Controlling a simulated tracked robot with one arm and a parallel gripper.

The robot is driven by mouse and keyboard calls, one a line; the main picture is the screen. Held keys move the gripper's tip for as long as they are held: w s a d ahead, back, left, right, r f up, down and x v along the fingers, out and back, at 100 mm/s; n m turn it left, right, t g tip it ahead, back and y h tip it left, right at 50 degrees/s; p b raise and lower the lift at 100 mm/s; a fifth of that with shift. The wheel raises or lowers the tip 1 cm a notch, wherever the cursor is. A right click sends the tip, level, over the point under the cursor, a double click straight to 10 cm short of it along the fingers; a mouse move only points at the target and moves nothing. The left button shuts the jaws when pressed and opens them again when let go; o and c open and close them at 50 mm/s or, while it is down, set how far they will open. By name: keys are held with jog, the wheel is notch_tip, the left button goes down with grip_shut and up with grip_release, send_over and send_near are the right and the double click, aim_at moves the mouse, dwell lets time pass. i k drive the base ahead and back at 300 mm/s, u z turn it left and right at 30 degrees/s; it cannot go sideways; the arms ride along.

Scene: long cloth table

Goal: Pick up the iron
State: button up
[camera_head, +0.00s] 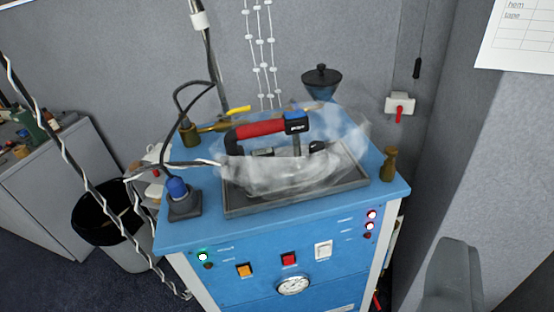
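The iron (262,129) rests in a grey metal tray (300,204) on top of a blue machine (290,229). It has a red handle with black ends and a blue part at the right. Its lower body is blurred by a whitish, see-through haze like steam, so its exact outline is hard to tell. A grey piece at the lower right edge looks like part of my gripper (452,278). It is well apart from the iron, in front and to the right. Its other finger is not seen, so its opening is unclear.
A dark cable and hose rise from a blue-topped connector (178,190) left of the tray. A brass valve (389,165) stands at the right corner and a dark funnel-like cup (321,82) behind. A black bin (103,215) is on the left. Grey walls close the back and right.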

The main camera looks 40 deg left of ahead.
aim_at(293, 126)
jog(key=i, duration=0.9)
jog(key=z, duration=0.05)
